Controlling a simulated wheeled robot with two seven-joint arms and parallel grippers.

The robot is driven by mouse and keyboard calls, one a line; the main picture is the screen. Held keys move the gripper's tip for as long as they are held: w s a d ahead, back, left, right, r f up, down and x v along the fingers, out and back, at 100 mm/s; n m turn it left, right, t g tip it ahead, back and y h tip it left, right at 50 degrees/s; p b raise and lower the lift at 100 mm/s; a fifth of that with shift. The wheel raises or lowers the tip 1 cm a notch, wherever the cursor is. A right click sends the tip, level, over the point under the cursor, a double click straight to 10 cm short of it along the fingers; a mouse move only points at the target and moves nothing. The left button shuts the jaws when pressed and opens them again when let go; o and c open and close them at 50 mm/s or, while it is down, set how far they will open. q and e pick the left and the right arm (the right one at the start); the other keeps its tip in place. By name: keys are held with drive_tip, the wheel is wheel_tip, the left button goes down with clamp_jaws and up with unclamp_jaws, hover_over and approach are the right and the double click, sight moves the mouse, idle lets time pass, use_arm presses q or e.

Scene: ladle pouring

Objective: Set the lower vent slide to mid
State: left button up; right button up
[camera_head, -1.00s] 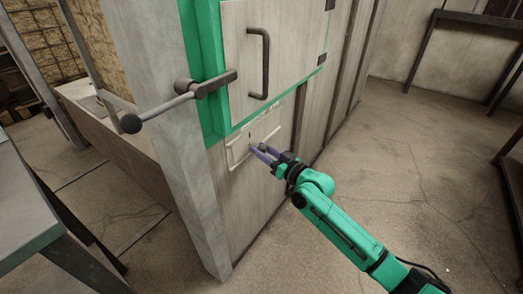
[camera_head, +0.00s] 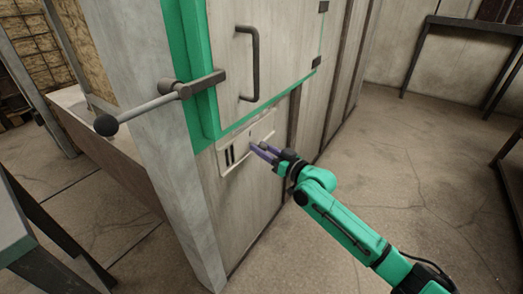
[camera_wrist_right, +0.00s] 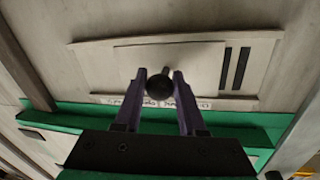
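The lower vent (camera_head: 222,166) is a pale framed plate on the wall below the green-trimmed door. Its slide plate (camera_wrist_right: 130,62) carries a dark round knob (camera_wrist_right: 160,88). Two dark slots (camera_head: 229,156) show uncovered at the left end of the vent; in the right wrist view, they are at the right of the plate (camera_wrist_right: 242,68). My right gripper (camera_head: 260,148) reaches the vent from the right. Its purple fingers stand close on both sides of the knob, which looks held between them. The label lettering is partly hidden by the fingers. My left gripper is not in view.
Above the vent is the door (camera_head: 285,40) with a dark handle (camera_head: 248,65). A lever with a ball end (camera_head: 107,125) sticks out to the left. A table (camera_head: 12,225) stands at the left, and a dark frame stands at the back right.

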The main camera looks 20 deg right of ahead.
drive_tip(key=o, duration=0.3)
drive_tip(key=shift+o, duration=0.2)
drive_tip(key=shift+s, duration=0.1)
use_arm(q)
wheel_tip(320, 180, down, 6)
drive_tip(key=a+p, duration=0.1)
drive_tip(key=p, duration=0.2)
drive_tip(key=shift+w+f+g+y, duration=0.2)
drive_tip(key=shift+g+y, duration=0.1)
use_arm(e)
drive_tip(key=v, duration=1.4)
drive_tip(key=shift+s+d, duration=0.15)
drive_tip(key=shift+d, duration=0.05)
